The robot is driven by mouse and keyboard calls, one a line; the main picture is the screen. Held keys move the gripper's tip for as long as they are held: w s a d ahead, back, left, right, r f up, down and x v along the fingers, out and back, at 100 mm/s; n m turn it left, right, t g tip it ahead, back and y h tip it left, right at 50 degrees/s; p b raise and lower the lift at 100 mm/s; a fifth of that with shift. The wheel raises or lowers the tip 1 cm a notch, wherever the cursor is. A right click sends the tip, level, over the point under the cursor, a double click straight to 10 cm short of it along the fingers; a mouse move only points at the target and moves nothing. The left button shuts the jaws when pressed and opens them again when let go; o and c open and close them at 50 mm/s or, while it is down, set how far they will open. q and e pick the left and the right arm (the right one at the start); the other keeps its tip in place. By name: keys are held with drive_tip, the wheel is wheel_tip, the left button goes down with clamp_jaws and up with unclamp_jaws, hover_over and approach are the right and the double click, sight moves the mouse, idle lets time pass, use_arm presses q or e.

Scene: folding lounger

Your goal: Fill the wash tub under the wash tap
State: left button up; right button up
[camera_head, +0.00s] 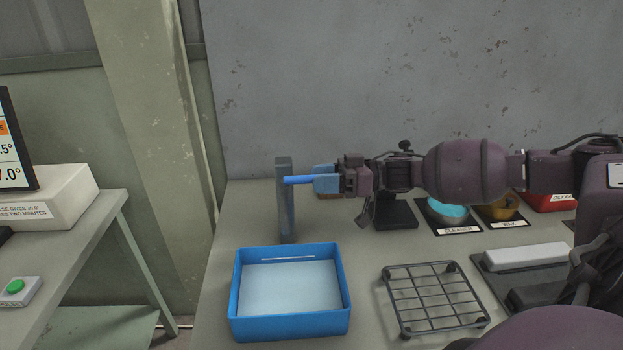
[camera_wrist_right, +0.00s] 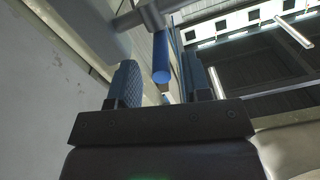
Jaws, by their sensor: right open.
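The blue wash tub (camera_head: 341,322) stands upright on the bench in front of the wash tap (camera_head: 285,215), a grey upright post. The tub's inside shows a flat pale surface; I cannot tell whether it is water or the bare floor. A blue lever (camera_head: 298,180) sticks out to the right near the top of the tap. My right gripper (camera_head: 322,180) is at the lever's free end. In the right wrist view the lever (camera_wrist_right: 161,62) lies between the two spread fingers, with gaps beside it. No stream of water shows. My left gripper is not in view.
A black wire rack (camera_head: 432,299) stands right of the tub. Behind it are the cleaner bowl (camera_head: 437,217), an ochre bowl (camera_head: 502,212) and a red container (camera_head: 547,203). A white block (camera_head: 526,256) lies to the right. A green button (camera_head: 15,286) is on the left table.

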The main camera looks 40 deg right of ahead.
drive_tip(key=v, duration=0.8)
idle(0.4)
idle(0.8)
drive_tip(key=shift+s+d, duration=0.1)
drive_tip(key=shift+s, duration=0.05)
